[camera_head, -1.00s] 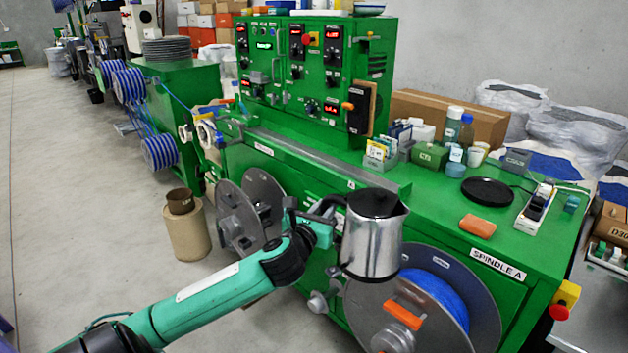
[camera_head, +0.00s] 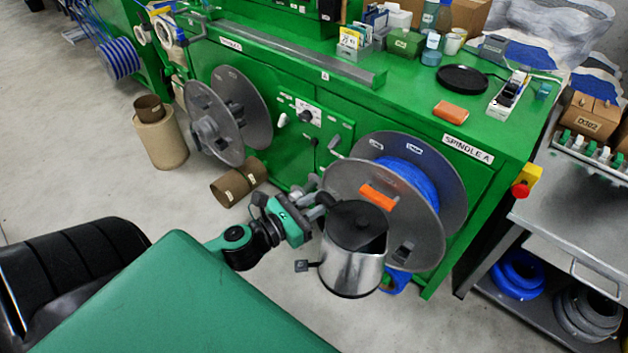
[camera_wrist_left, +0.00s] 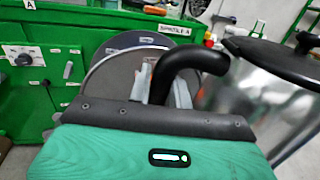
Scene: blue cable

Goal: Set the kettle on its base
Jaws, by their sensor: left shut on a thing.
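The steel kettle (camera_head: 352,262) with a black lid and black handle hangs upright in front of the green machine, below its top. My left gripper (camera_head: 318,204) is shut on the kettle's black handle, on the kettle's left side. In the left wrist view the handle (camera_wrist_left: 187,66) curves up between the fingers, and the steel body (camera_wrist_left: 262,90) is cut off at the right. The kettle's base, a flat round black plate (camera_head: 462,79), lies empty on the machine's green top, up and right of the kettle. My right gripper is not in view.
An orange block (camera_head: 450,111) and a white power strip (camera_head: 509,94) lie near the base. Bottles and small boxes (camera_head: 404,42) stand behind it. A large reel with blue cable (camera_head: 408,185) stands just behind the kettle. A grey side table (camera_head: 590,205) is at the right.

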